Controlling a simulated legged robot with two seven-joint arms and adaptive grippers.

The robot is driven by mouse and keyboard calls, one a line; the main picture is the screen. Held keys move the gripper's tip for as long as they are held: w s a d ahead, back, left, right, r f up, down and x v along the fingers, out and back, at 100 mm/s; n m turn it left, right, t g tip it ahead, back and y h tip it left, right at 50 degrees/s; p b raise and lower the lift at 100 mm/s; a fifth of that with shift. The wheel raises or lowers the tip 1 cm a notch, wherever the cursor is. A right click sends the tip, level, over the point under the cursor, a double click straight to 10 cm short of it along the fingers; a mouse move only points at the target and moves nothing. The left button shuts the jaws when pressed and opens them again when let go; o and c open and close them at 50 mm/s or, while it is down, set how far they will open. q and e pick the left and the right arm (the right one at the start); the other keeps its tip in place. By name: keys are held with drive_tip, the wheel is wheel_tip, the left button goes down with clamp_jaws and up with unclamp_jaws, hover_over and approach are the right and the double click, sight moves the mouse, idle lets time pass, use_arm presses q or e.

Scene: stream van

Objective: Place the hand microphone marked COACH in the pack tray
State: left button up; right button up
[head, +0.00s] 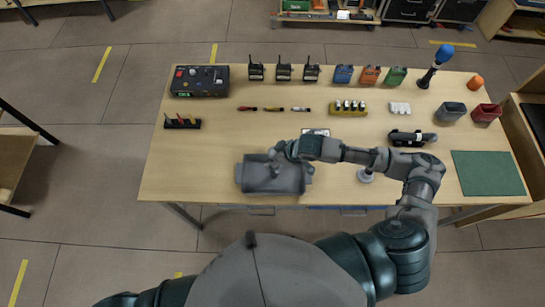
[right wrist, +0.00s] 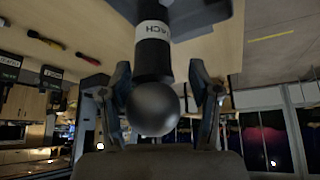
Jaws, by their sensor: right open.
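The hand microphone (right wrist: 153,108) fills the middle of the right wrist view, with a dark round head, a dark handle and a white band whose visible letters end in "ACH". My right gripper (head: 280,153) is open over the grey pack tray (head: 247,178) at the table's front edge. In the right wrist view its fingers (right wrist: 160,85) stand apart on either side of the microphone's head, with gaps visible. The handle runs toward a grey edge at the top of that view. I cannot tell whether the microphone rests on the tray. My left gripper is out of view.
A control box (head: 199,81) stands at the back left. Radios, coloured packs and an upright blue-headed microphone (head: 435,64) line the back. A yellow holder (head: 349,108) is mid-table; a green mat (head: 487,174) lies right. The table left of the tray is clear.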

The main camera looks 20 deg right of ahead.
drive_tip(key=v, duration=1.1)
drive_tip(key=shift+d, duration=0.15)
drive_tip(key=shift+d+f, duration=0.1)
drive_tip(key=shift+d, duration=0.1)
